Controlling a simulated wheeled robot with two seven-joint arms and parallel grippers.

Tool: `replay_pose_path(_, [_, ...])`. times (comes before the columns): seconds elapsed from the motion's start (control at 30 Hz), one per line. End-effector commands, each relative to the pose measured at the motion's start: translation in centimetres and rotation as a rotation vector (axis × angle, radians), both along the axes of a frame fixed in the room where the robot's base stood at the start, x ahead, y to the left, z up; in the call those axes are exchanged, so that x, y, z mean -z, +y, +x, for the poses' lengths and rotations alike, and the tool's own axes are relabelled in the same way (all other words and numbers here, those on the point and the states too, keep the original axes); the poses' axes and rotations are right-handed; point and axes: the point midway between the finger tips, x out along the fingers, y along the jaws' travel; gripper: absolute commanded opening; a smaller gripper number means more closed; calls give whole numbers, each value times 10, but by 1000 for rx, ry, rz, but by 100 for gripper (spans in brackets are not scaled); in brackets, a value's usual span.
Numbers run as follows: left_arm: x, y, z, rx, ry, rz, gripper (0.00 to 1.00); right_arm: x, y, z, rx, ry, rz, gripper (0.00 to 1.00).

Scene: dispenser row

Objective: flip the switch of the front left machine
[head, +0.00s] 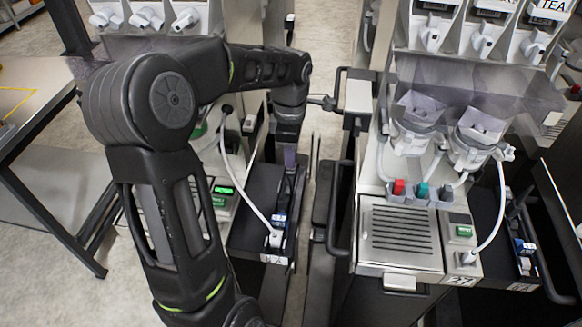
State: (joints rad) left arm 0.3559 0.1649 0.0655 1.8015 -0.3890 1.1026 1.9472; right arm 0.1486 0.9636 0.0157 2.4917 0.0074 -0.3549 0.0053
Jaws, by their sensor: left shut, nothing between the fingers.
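The front left machine (203,152) is a pale dispenser, largely hidden behind my left arm. I cannot tell for certain which part is the switch. My left gripper (289,160) points down over the back of this tray, shut and empty. Whether it touches anything is unclear. My right gripper is out of view.
A second machine (400,235) stands to the right, with red and teal parts and a black side tray (519,215). A dark handle (333,215) and a narrow gap lie between the machines. A metal table (35,95) stands at left.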

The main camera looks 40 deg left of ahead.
Motion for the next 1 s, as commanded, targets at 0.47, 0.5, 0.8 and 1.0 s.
replay_pose_path(0.47, [5, 0, 0, 0, 0, 0, 0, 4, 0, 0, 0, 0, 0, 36])
replay_pose_path(0.5, [5, 0, 0, 0, 0, 0, 0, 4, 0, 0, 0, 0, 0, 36])
replay_pose_path(0.8, [10, 0, 0, 0, 0, 0, 0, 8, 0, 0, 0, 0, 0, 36])
replay_pose_path(1.0, [13, 0, 0, 0, 0, 0, 0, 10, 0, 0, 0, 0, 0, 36])
